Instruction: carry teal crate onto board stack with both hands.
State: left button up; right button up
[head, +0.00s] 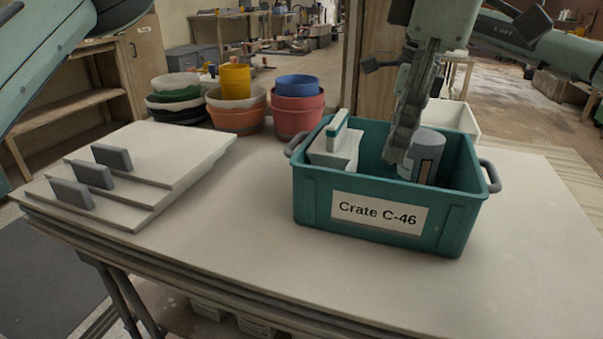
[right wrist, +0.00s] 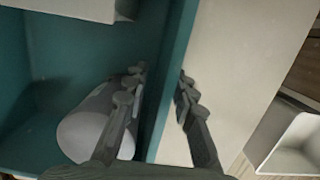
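The teal crate (head: 310,205), labelled Crate C-46, stands upright on the table, with a grey handle at each end. It holds a white box (head: 335,150) and a grey can (head: 430,148). The board stack (head: 190,150), pale boards with dark grey blocks, lies to its left. A gripper (head: 400,150) on the arm from the right reaches down over the crate; I take it as my right one. In the right wrist view its fingers (right wrist: 163,75) are apart on either side of the crate's far wall (right wrist: 180,50); contact is unclear. My left arm shows top left, its gripper out of view.
Stacked pots and bowls (head: 295,105) stand at the table's back, behind the boards and left of the crate. A white bin (head: 458,118) is behind the crate. The table top (head: 240,215) is clear between boards and crate.

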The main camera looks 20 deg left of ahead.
pick_arm(q)
jog(key=shift+r, duration=0.1)
pick_arm(e)
jog(key=r, duration=0.4)
jog(key=d+r, duration=0.1)
jog(key=r, duration=0.6)
jog(key=shift+d+r, duration=0.35)
jog(key=shift+r, duration=0.05)
